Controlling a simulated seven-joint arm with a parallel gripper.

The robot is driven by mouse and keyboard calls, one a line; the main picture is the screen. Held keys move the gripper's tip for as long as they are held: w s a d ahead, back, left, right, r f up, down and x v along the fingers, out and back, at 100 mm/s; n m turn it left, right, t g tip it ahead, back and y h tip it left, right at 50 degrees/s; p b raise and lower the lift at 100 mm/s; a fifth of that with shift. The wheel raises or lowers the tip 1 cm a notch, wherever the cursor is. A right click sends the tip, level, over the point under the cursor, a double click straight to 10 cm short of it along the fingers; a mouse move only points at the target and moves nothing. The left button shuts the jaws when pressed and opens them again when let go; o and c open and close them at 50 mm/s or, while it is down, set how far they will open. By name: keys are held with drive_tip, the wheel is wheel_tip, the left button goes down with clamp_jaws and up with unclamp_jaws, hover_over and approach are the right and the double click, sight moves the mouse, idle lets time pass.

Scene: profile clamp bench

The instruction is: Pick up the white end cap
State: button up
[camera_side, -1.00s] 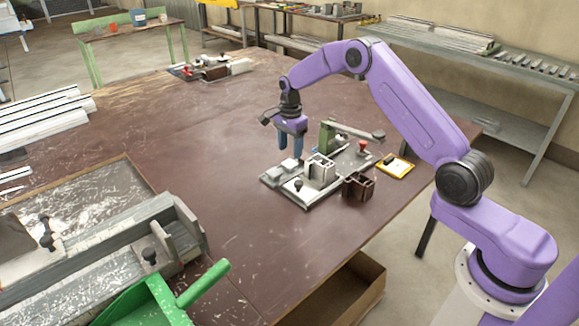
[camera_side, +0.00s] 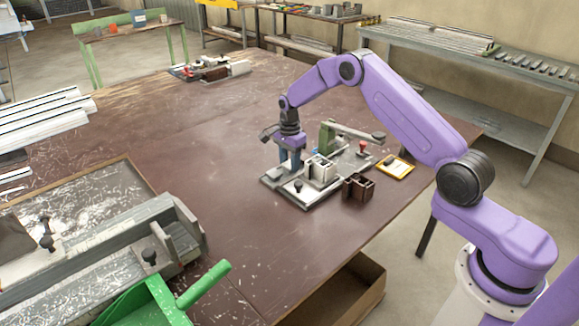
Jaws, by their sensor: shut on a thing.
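My gripper (camera_side: 290,163) points down at the back left edge of the grey clamp fixture plate (camera_side: 314,202). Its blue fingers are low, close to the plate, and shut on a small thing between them. I take this to be the white end cap; at this size it is hidden by the fingers and I cannot make out its shape. A pale hollow profile block (camera_side: 321,168) stands on the fixture, just right of my gripper.
A green clamp post (camera_side: 327,134) with a lever and a red knob (camera_side: 362,147) stands behind the profile. A dark brown divided bin (camera_side: 357,187) sits right of the plate, and a yellow-edged pad (camera_side: 395,167) lies beyond it.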

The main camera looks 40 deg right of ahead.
sight(289, 164)
drive_tip(key=shift+r, duration=0.1)
drive_tip(key=shift+r, duration=0.5)
wheel_tip(289, 164, up, 2)
drive_tip(key=shift+r, duration=0.15)
drive_tip(key=s+r, duration=0.9)
drive_tip(key=s, duration=0.5)
drive_tip(key=w+d+f, duration=0.3)
drive_tip(key=f, duration=0.1)
drive_tip(key=shift+f+m, duration=0.3)
drive_tip(key=shift+w+d+f, duration=0.1)
drive_tip(key=shift+f, duration=0.4)
idle(1.4)
